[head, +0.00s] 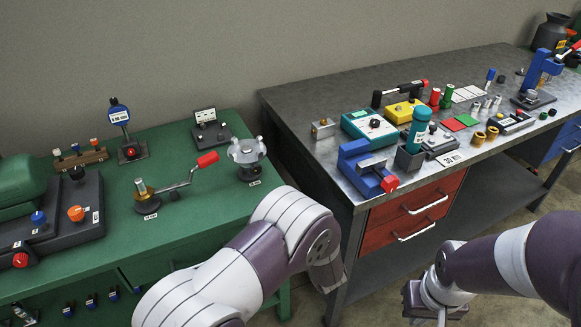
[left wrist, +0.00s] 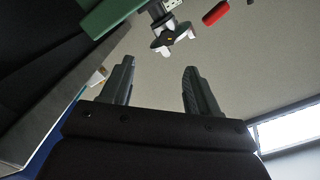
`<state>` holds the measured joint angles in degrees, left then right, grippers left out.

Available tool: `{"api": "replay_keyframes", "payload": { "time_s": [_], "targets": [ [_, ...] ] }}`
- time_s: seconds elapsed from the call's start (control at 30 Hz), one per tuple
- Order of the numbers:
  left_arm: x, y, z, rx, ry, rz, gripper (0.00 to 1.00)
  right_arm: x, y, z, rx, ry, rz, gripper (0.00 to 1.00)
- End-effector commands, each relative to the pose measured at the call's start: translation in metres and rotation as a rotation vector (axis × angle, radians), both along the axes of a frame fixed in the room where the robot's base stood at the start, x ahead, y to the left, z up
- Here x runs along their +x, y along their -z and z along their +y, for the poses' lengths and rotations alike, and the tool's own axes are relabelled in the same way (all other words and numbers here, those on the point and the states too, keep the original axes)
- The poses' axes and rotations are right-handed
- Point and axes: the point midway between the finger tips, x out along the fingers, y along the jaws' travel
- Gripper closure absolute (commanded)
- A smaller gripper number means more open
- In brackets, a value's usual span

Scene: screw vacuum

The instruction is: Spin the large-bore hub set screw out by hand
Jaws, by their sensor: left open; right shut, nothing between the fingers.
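A silver metal hub with several upright prongs (head: 246,151) stands on the green bench at its right end. It looks like the large-bore hub; its set screw is too small to make out. In the left wrist view the hub (left wrist: 172,36) shows near the top, beyond the fingertips. My left gripper (left wrist: 158,70) is open and empty, its two dark fingers apart and clear of the hub. In the head view its fingers are hidden behind my left arm. My right gripper (head: 418,300) hangs low at the bottom right, shut and empty, away from the hub.
A crank with a red handle (head: 207,159) stands left of the hub on the green bench (head: 190,235). A dial gauge (head: 119,114) and a small panel (head: 210,129) stand behind. The grey workbench (head: 300,97) at right holds a blue vise (head: 355,165) and many tools.

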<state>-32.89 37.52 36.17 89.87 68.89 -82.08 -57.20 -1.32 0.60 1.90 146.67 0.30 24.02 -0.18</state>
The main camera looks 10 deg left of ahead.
Motion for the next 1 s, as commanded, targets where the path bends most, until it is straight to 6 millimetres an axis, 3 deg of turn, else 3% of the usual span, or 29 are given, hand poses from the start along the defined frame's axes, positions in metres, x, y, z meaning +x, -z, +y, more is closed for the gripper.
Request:
{"api": "replay_keyframes", "payload": {
  "time_s": [0.17, 0.4, 0.6, 0.97, 1.0],
  "targets": [
    [0.012, -0.007, 0.012, 0.065, -0.013, 0.005, 0.4, 0.0, 0.0, 0.0, 0.0, 0.0, 0.001, 1.0],
    [0.062, -0.007, 0.048, 0.063, -0.013, 0.003, 0.4, 0.0, 0.0, 0.0, 0.0, 0.0, 0.001, 1.0],
    [0.094, -0.007, 0.069, 0.06, -0.009, 0.003, 0.4, 0.0, 0.0, 0.0, 0.0, 0.0, 0.001, 1.0],
    [0.103, -0.007, 0.075, 0.062, -0.006, 0.004, 0.4, 0.0, 0.0, 0.0, 0.0, 0.0, 0.001, 1.0],
    [0.103, -0.007, 0.075, 0.062, -0.006, 0.004, 0.43, 0.0, 0.0, 0.0, 0.0, 0.0, 0.001, 1.0]
  ]
}}
